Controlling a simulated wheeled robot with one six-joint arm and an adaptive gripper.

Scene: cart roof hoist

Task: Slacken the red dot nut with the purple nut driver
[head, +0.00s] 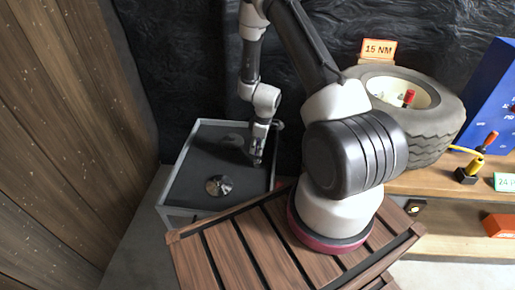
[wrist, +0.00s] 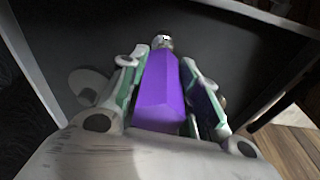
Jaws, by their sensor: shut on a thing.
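My gripper (head: 258,158) is over the dark top of a grey-framed cart (head: 182,150) in the head view. In the wrist view my gripper (wrist: 166,66) is shut on the purple nut driver (wrist: 160,95), its fingers on both sides of the purple handle. A metal end (wrist: 162,42) shows beyond the handle. The driver is hard to make out in the head view. A tyre (head: 445,118) lies on the bench at the right, with a red upright piece (head: 409,97) in its pale hub. I cannot make out a red dot nut.
A shiny round metal piece (head: 218,185) lies on the cart top. A 15 NM sign (head: 378,49) stands behind the tyre. A blue box (head: 490,90), red and yellow handles (head: 476,165) and an orange block (head: 498,225) are at the right. A wooden wall (head: 60,120) borders the left.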

